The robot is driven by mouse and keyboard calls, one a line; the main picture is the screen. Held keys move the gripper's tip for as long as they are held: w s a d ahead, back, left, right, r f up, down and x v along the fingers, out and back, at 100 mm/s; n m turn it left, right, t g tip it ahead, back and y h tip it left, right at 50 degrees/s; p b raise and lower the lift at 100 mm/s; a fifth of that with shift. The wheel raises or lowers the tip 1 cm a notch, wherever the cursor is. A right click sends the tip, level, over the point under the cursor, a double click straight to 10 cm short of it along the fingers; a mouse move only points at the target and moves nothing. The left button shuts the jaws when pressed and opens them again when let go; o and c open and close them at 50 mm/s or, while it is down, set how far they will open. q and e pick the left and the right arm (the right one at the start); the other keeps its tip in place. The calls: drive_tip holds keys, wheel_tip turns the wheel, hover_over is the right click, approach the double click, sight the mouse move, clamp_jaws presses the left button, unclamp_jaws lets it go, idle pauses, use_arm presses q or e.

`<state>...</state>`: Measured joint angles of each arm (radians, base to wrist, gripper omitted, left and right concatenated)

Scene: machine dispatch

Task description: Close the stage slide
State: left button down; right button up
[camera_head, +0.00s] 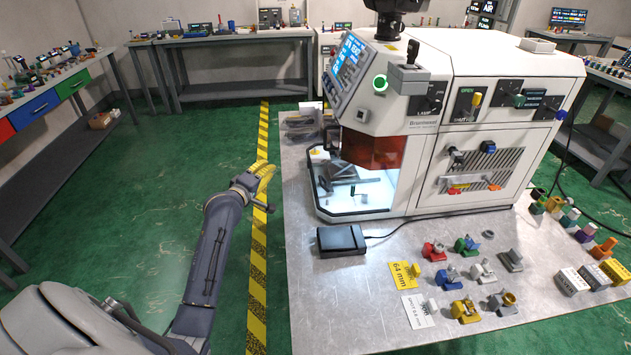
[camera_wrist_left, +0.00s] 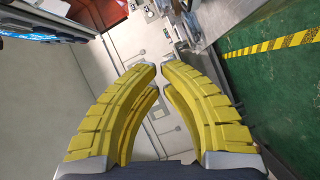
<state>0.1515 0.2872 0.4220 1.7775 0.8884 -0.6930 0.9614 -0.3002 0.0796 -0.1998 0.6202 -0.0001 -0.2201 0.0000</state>
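The stage slide appears to be the grey metal assembly (camera_head: 345,178) inside the lit chamber of the white machine (camera_head: 480,120). It sits low on the chamber floor, below a dark red, see-through guard (camera_head: 374,151). I cannot tell exactly how far it is drawn out. My left gripper (camera_head: 265,172), with yellow ribbed fingers, is left of the machine, over the taped floor by the table's edge, apart from the stage. In the left wrist view its fingertips (camera_wrist_left: 160,65) have a narrow gap with nothing between them. My right gripper is out of view.
A black box (camera_head: 341,239) with a cable lies in front of the machine on the metal table (camera_head: 335,305). Several coloured parts and a yellow 64 mm card (camera_head: 404,275) lie at the front right. The green floor (camera_head: 150,185) on the left is clear.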

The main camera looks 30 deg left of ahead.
sight(328, 189)
use_arm(q)
drive_tip(key=s+d+m+g+h, duration=0.2)
drive_tip(key=d+m+g+h, duration=0.15)
drive_tip(key=d, duration=0.35)
drive_tip(key=w+d+f, duration=0.4)
drive_tip(key=w+f, duration=0.2)
drive_tip(key=w, duration=0.4)
drive_tip(key=shift+w+d+h, duration=0.3)
drive_tip(key=shift+d+h, duration=0.05)
drive_tip(key=shift+d, duration=0.05)
drive_tip(key=shift+d, duration=0.1)
drive_tip(key=w+d, duration=0.1)
drive_tip(key=d, duration=0.1)
drive_tip(key=w+d, duration=0.2)
drive_tip(key=shift+w+d, duration=0.2)
drive_tip(key=shift+d, duration=0.05)
